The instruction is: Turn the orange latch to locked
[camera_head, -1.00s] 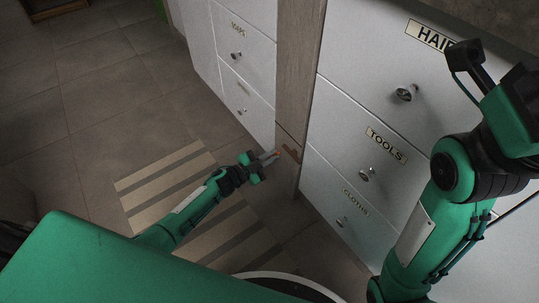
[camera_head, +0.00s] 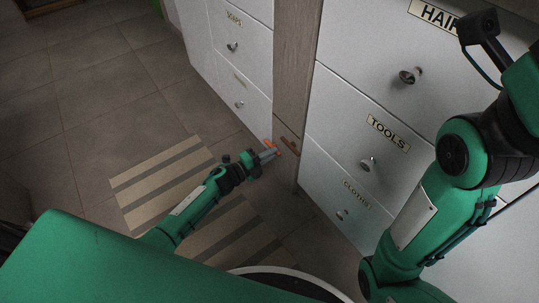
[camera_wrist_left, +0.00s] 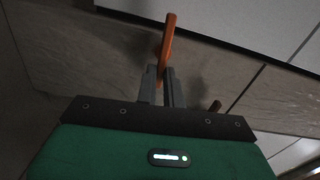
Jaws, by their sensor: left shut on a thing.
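The orange latch (camera_head: 268,143) is mounted low on the wood-coloured panel between the white drawer fronts. In the left wrist view the orange latch (camera_wrist_left: 168,38) is a slim bar that stands steeply, tilted slightly right at its top. My left gripper (camera_head: 266,154) reaches it from the left. In the left wrist view the fingers of my left gripper (camera_wrist_left: 163,82) are shut on its lower part, and its upper part sticks out beyond them. My right gripper is outside the views.
A brown latch-like piece (camera_head: 290,147) sits on the panel (camera_head: 293,100) just right of the orange one. White drawers with knobs and labels such as TOOLS (camera_head: 388,132) stand to the right. A striped mat (camera_head: 160,175) lies on the tiled floor at left.

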